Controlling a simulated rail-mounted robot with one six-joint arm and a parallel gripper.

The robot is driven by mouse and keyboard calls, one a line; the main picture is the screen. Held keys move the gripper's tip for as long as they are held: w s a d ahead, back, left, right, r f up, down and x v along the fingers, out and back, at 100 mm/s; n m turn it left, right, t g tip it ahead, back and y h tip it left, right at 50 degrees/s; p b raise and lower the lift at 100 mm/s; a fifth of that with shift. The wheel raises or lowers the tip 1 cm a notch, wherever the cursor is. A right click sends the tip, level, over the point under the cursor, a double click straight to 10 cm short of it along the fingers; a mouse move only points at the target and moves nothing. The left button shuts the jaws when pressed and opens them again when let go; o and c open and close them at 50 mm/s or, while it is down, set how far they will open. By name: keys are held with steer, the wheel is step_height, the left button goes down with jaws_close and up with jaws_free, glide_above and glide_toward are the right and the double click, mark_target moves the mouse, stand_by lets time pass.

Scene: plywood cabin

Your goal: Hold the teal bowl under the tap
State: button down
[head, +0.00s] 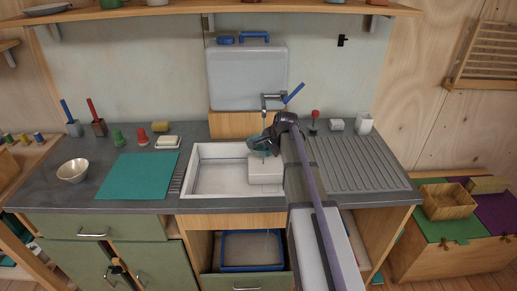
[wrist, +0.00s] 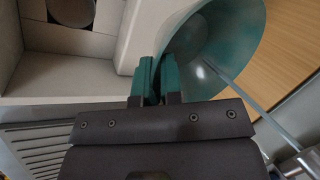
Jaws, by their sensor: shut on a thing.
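The teal bowl (head: 259,143) is above the sink, below the spout of the tap (head: 268,98), which has a blue lever. My gripper (head: 270,140) is shut on the bowl's rim and hides part of it. In the wrist view, the gripper's teal fingers (wrist: 154,80) pinch the rim, and the bowl (wrist: 225,40) shows its hollow inside. A thin grey-blue streak (wrist: 235,90), which looks like running water, reaches from near the metal tap (wrist: 300,162) into the bowl. The bowl's fill level cannot be told.
The white sink (head: 215,182) holds a white block (head: 265,170) below the bowl. A ribbed drainboard (head: 365,178) lies to the right. A teal mat (head: 138,176) and a cream bowl (head: 73,171) are on the left counter. A white tank (head: 245,78) stands behind the tap.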

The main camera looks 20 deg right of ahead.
steer(key=shift+w+a, duration=0.25)
steer(key=shift+a, duration=0.35)
steer(key=shift+d, duration=0.15)
steer(key=shift+s+d, duration=0.25)
steer(key=shift+d, duration=0.2)
steer(key=shift+w+a, duration=0.25)
steer(key=shift+a, duration=0.35)
steer(key=shift+d, duration=0.15)
steer(key=shift+s+d, duration=0.25)
steer(key=shift+d, duration=0.2)
